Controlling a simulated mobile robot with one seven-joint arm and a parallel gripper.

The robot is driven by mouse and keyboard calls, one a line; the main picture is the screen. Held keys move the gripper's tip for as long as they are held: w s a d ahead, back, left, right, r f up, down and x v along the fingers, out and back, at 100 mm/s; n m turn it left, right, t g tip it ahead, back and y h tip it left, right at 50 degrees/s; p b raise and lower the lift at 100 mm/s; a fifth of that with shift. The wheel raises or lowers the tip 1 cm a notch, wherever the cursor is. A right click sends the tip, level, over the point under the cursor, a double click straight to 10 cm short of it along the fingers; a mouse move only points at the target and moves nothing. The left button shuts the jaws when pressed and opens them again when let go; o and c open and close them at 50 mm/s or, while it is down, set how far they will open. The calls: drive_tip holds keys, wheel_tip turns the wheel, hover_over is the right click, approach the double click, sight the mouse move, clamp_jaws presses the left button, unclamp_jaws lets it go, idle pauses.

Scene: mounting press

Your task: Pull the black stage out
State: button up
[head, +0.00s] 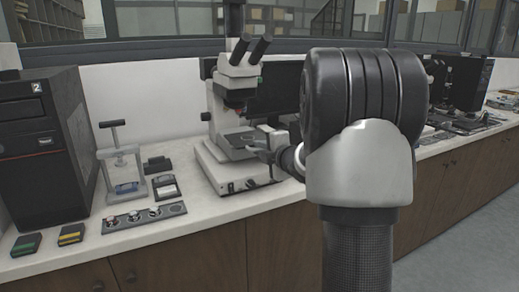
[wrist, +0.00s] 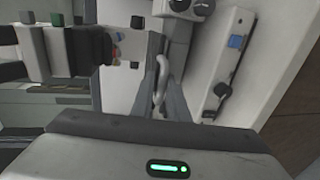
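The black stage (head: 240,141) is a flat dark plate on the white microscope (head: 236,75), below its objectives. In the wrist view a dark plate edge (wrist: 153,46) shows just past my fingertips; most of the stage is hidden. My gripper (head: 262,149) is at the right front of the stage, coming from the right. In the wrist view a pale curved handle (wrist: 160,82) lies between the two grey fingers of my gripper (wrist: 159,85). Whether the fingers press on it cannot be made out.
A small press with a T-handle (head: 118,150) and a strip of knobs (head: 144,217) stand left of the microscope. A black computer tower (head: 42,150) is at far left. Yellow and green boxes lie in front of it. The microscope base (head: 228,176) lies below my gripper.

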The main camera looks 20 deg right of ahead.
drive_tip(key=shift+o, duration=1.4)
drive_tip(key=shift+f, duration=0.4)
drive_tip(key=shift+r, duration=0.15)
drive_tip(key=shift+s+r, duration=0.1)
drive_tip(key=p+v, duration=0.2)
drive_tip(key=v, duration=1.5)
